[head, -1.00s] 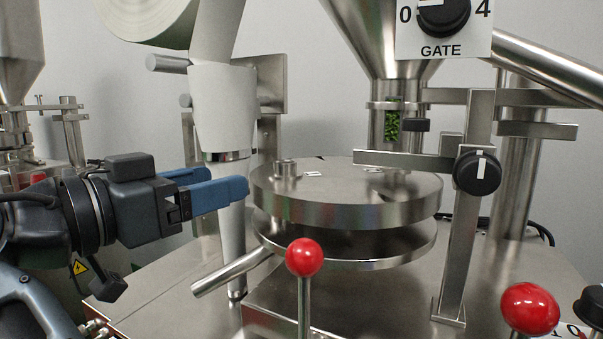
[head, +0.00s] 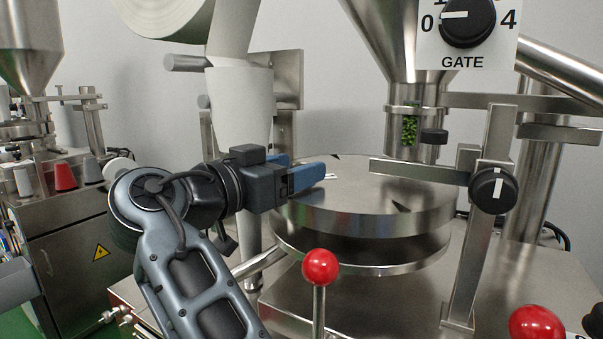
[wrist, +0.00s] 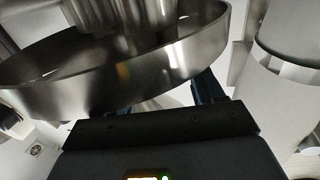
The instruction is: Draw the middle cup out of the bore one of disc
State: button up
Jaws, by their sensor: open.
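The round steel disc (head: 365,212) lies flat under the hopper, and its shiny rim (wrist: 110,75) crosses the wrist view. My gripper (head: 306,166) is at the disc's left side, its blue fingers apart and pointing right over the disc's edge at about top-face height. No cup can be made out in the frames now; the gripper covers that part of the disc in the head view. A small white label (head: 331,177) and dark marks show on the top. I cannot tell which bore is which.
A steel post with a black knob (head: 493,190) and a flat bar (head: 420,172) reach over the disc's right side. The hopper tube (head: 403,150) stands behind. A white paper tube (head: 243,110) is behind my gripper. A red ball lever (head: 320,267) stands in front.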

jog(key=shift+c, duration=0.4)
jog(key=c, duration=1.1)
notch_tip(320, 180, up, 10)
jog(key=b, duration=0.2)
